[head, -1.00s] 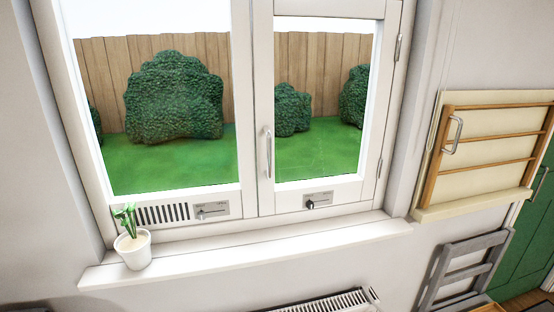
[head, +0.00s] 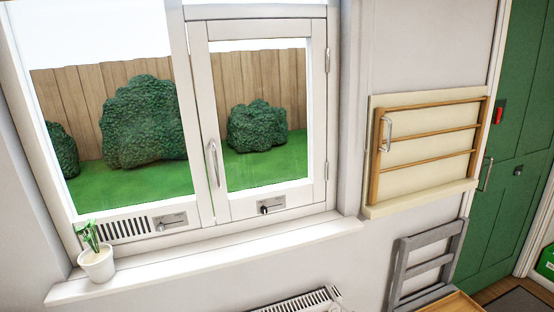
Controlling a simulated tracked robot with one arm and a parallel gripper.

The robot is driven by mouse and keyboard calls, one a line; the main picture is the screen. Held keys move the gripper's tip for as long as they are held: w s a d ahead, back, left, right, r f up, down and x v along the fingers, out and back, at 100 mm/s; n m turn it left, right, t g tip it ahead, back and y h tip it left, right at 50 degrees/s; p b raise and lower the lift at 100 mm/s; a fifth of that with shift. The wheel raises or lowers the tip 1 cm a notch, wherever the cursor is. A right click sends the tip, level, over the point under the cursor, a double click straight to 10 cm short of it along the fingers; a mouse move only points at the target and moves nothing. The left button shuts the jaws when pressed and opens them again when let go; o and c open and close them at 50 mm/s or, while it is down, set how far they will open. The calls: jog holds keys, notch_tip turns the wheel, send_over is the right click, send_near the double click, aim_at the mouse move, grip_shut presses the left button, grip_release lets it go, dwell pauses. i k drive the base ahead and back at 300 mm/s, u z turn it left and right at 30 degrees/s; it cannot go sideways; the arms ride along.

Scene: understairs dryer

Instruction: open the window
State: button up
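The window has a wide left pane (head: 120,120) and a narrower hinged sash (head: 222,200) on the right, with hinges on its right side. The sash looks closed in its frame. A pale vertical handle (head: 213,163) sits on the sash's left stile. A small plate with a dark knob (head: 265,208) is on the sash's bottom rail. A vent grille with a slider plate (head: 171,220) is under the left pane. My gripper is not in view.
A potted plant (head: 97,264) stands at the left end of the white sill (head: 220,254). A radiator (head: 298,301) is below. A wall-mounted wooden rack (head: 425,204), a grey folding chair (head: 402,268) and a green door (head: 515,130) are at the right.

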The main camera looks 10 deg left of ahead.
aim_at(231, 207)
jog(key=z, duration=0.55)
jog(key=i, duration=1.25)
jog(key=u, duration=2)
jog(key=k, duration=0.8)
jog(key=u, duration=0.2)
jog(key=i, duration=0.6)
jog(key=z, duration=0.05)
